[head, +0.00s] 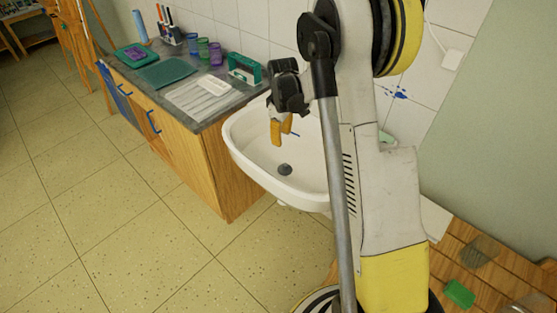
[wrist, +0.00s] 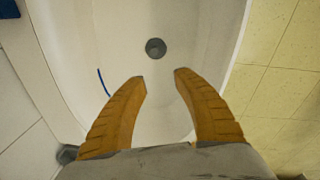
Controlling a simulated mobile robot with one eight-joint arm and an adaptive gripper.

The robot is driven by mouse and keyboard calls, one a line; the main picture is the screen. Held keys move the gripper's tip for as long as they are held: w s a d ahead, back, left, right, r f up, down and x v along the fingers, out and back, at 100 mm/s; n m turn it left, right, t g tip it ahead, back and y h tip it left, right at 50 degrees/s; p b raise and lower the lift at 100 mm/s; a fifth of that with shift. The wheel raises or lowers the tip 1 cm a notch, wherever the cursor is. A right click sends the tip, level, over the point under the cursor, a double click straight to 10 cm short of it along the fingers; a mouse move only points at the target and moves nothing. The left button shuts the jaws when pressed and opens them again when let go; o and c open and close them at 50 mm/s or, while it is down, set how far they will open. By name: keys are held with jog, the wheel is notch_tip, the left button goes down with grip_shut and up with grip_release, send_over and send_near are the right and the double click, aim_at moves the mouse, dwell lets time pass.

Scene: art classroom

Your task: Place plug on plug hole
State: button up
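The white sink (head: 258,158) is on the wall in the head view, and its basin (wrist: 190,65) fills most of the wrist view. A dark grey disc (head: 285,169) lies in the bottom of the basin, and it also shows in the wrist view (wrist: 155,48). I cannot tell whether it is the bare plug hole or a plug seated on it. My gripper (head: 283,135) is over the basin with its orange fingers pointing down. In the wrist view my gripper (wrist: 160,75) is open, with nothing between the fingertips. The disc is just beyond the fingertips.
A counter (head: 205,118) with a white tray (head: 201,98), a green mat (head: 165,72) and cups stands left of the sink. A wooden surface (head: 440,262) with a green block (head: 460,293) is at lower right. A blue streak (wrist: 103,82) marks the basin. Tiled floor (head: 110,220) is open at left.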

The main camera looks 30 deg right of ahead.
jog(key=s+a+r+m+t, duration=0.2)
jog(key=s+a+r, duration=0.35)
jog(key=r, duration=0.35)
jog(key=s+a+r+m+t, duration=0.1)
jog(key=s+a+r, duration=0.3)
jog(key=s+r, duration=0.3)
jog(key=s+a+r+m+t, duration=0.1)
jog(key=s+a+m, duration=0.1)
jog(key=s, duration=0.5)
jog(key=s+a+r+m+t, duration=0.1)
jog(key=s+a+r+t, duration=0.1)
jog(key=s+a, duration=0.2)
jog(key=s, duration=0.2)
jog(key=shift+s+a+m, duration=0.15)
jog(key=shift+s+m, duration=0.2)
jog(key=shift+m, duration=0.05)
